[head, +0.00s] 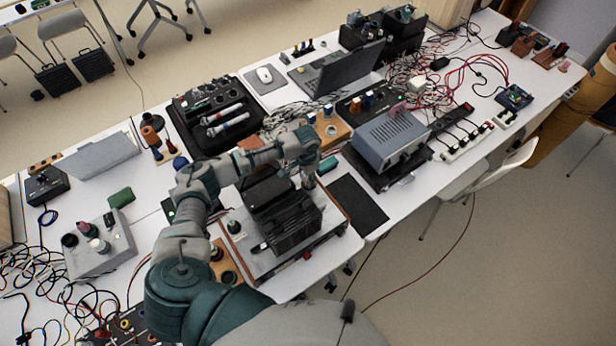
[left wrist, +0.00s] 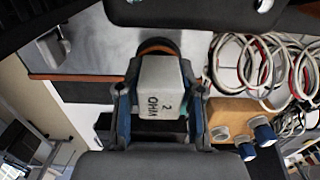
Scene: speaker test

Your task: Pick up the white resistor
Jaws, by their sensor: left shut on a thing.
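The white resistor (left wrist: 160,85) is a pale block with dark lettering, "OHM" and a "2", in the middle of the left wrist view. My left gripper (left wrist: 160,112) has a finger on each side of it and is shut on it. In the head view my left gripper (head: 308,178) points down beside a black boxy device, and I cannot make out the resistor there. Whether the resistor touches a surface below is not clear. My right gripper is not in view.
A wooden block with knobs (left wrist: 232,112) and coiled cables (left wrist: 262,65) lie close on the right in the wrist view. In the head view, a grey instrument (head: 390,140), a laptop (head: 340,72) and a black microphone case (head: 215,118) crowd the white tables.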

